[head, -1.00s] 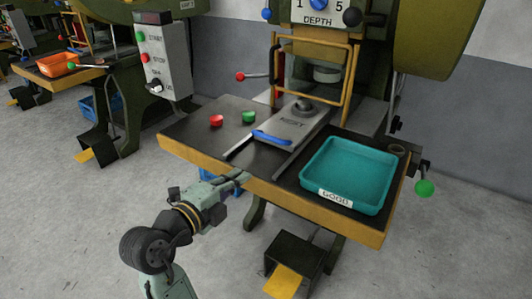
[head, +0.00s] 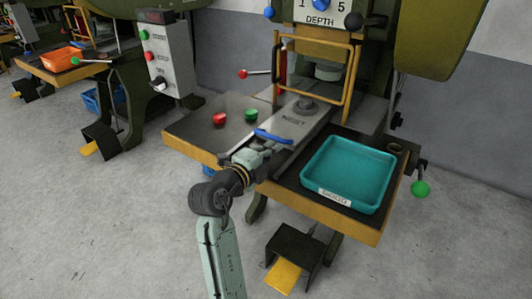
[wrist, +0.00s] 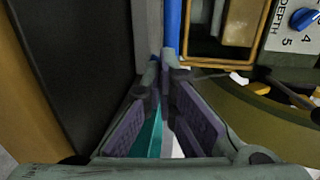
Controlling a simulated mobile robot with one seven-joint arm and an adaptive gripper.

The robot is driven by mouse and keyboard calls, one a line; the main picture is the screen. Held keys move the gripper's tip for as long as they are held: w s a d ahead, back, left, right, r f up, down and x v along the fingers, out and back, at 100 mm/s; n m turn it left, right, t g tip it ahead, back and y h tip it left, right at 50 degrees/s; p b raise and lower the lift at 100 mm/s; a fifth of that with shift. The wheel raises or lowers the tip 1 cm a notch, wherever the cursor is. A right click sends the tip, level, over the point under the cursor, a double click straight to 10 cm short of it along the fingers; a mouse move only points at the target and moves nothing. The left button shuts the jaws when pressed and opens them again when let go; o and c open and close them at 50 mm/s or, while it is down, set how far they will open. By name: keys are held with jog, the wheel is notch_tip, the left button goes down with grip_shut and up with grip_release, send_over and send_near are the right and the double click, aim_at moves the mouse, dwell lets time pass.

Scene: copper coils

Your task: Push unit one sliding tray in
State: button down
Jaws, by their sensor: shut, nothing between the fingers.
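The sliding tray (head: 308,121), a grey metal slide with a round piece on top and a blue bar handle (head: 273,137) at its front, sticks out from the press over the table. The handle also shows in the wrist view (wrist: 172,25), just beyond the fingertips. My gripper (head: 266,147) is at the table's front edge, close in front of the handle. In the wrist view my gripper (wrist: 167,60) has its fingertips together with nothing between them. I cannot tell whether they touch the handle.
A teal bin (head: 348,172) stands right of the tray. Red (head: 220,118) and green (head: 251,115) buttons are on the table to its left. A yellow guard frame (head: 349,75) stands at the press opening. A pedal (head: 287,270) is on the floor.

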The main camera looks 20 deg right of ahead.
aim_at(296, 131)
dwell(0.3)
jog(key=b+x, duration=0.1)
jog(key=x, duration=0.3)
jog(key=r+b+x, duration=0.1)
jog(key=b+x, duration=0.1)
jog(key=x, duration=0.3)
jog(key=b+x, duration=0.2)
jog(key=x, duration=0.2)
jog(key=shift+w+d+r, duration=0.1)
jog(key=shift+d+r, duration=0.1)
jog(key=shift+d, duration=0.1)
jog(key=shift+w+d+r, duration=0.1)
jog(key=shift+w+d, duration=0.15)
jog(key=shift+d, duration=0.1)
